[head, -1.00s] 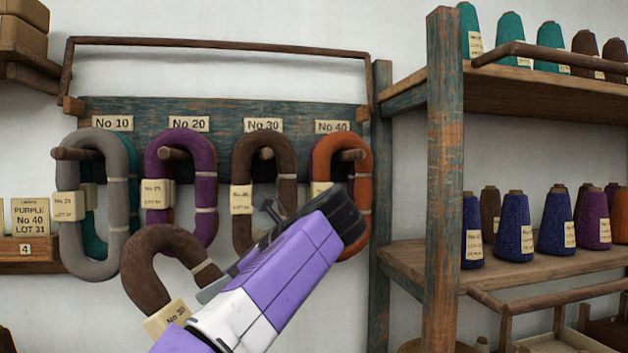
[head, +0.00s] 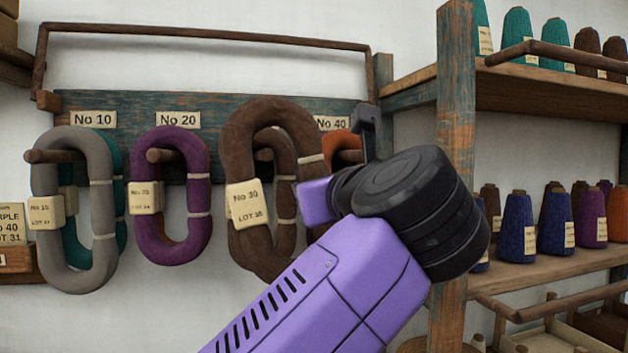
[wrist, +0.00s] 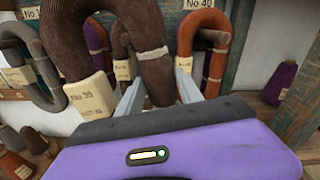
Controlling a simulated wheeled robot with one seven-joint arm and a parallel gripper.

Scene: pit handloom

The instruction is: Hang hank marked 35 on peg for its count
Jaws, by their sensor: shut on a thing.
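My gripper (wrist: 160,78) is shut on a brown hank (head: 268,115), gripping its right side; in the head view the fingers are mostly hidden. The held hank (wrist: 152,35) is upright, its tag (head: 247,204) reading No 30, LOT 35. It overlaps another brown hank (head: 285,195) hanging behind it on the rack. The No 30 peg's end (head: 263,155) shows through the held loop's opening; I cannot tell whether the loop is around it. The No 30 plate is hidden behind the held hank. The pegboard (head: 140,103) shows plates No 10 (head: 92,118), No 20 (head: 178,120) and No 40 (head: 333,122).
Grey (head: 48,200) and teal hanks (head: 117,160) hang under No 10. A purple hank (head: 143,235) hangs under No 20. An orange hank (head: 342,140) under No 40 is mostly behind my arm. A wooden shelf post (head: 455,120) and yarn cones stand right.

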